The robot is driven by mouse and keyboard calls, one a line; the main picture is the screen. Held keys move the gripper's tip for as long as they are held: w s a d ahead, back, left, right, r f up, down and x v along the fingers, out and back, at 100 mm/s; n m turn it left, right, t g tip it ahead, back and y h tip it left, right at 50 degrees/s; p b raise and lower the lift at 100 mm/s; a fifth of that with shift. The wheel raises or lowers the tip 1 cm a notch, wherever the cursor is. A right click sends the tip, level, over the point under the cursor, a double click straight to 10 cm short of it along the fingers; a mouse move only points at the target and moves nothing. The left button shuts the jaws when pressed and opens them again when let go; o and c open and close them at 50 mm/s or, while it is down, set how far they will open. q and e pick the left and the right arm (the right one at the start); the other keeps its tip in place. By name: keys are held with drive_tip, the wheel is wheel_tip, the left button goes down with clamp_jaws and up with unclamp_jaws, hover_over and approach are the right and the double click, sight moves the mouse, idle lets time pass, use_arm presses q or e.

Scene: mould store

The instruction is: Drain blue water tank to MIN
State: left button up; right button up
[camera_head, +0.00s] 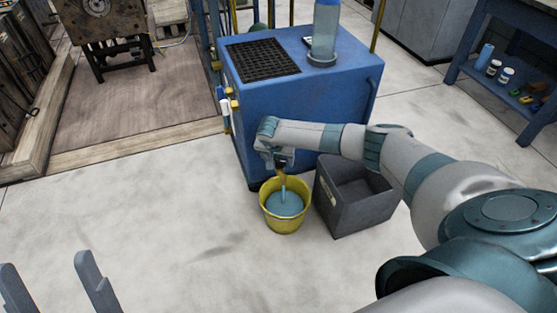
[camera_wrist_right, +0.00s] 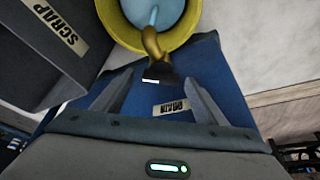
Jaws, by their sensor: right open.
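The blue water tank (camera_head: 290,105) stands in the middle of the head view, with a black grille and a clear cylinder on top. A brass drain tap (camera_wrist_right: 152,45) with a dark handle shows in the right wrist view, above a DRAIN label (camera_wrist_right: 171,107). A water stream runs from it into a yellow bucket (camera_head: 282,226), which holds blue water. My right gripper (camera_head: 281,165) is at the tap; in the wrist view its open fingers (camera_wrist_right: 157,95) lie either side of the handle. My left gripper (camera_head: 52,280) is open and empty at bottom left. No MIN mark is readable.
A dark grey SCRAP bin (camera_head: 357,208) stands right of the bucket, under my right arm. A blue shelf rack (camera_head: 470,68) with bottles is at the far right. Wooden planks (camera_head: 130,148) edge a floor area at left. The floor at front left is clear.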

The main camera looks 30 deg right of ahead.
drive_tip(key=c, duration=1.1)
drive_tip(key=shift+o, duration=0.2)
